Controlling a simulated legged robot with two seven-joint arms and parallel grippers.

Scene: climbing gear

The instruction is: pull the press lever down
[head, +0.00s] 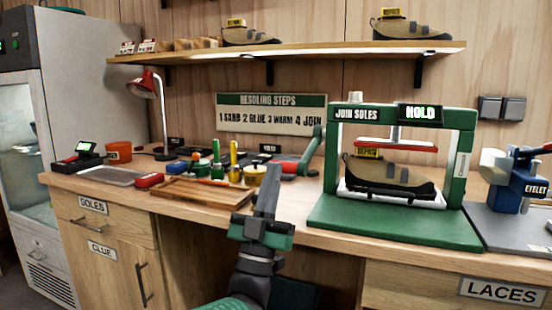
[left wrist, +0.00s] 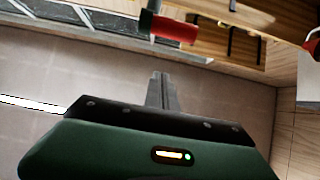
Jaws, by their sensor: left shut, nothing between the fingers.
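The press (head: 460,165) is a green frame on a green base, marked JOIN SOLES, with a lit display reading HOLD. Its lever (head: 308,152) is a green arm at the left side, slanting down to a red grip (head: 288,168) low over the bench. A tan and black shoe (head: 415,176) with a yellow tag sits inside, under the red-edged plate (head: 395,146). My right gripper is out of view.
A wooden board (head: 200,193), glue pots and tools (head: 233,165) crowd the bench left of the lever. A blue eyelet machine (head: 510,180) stands right of the press. A red lamp (head: 146,82) stands at the back.

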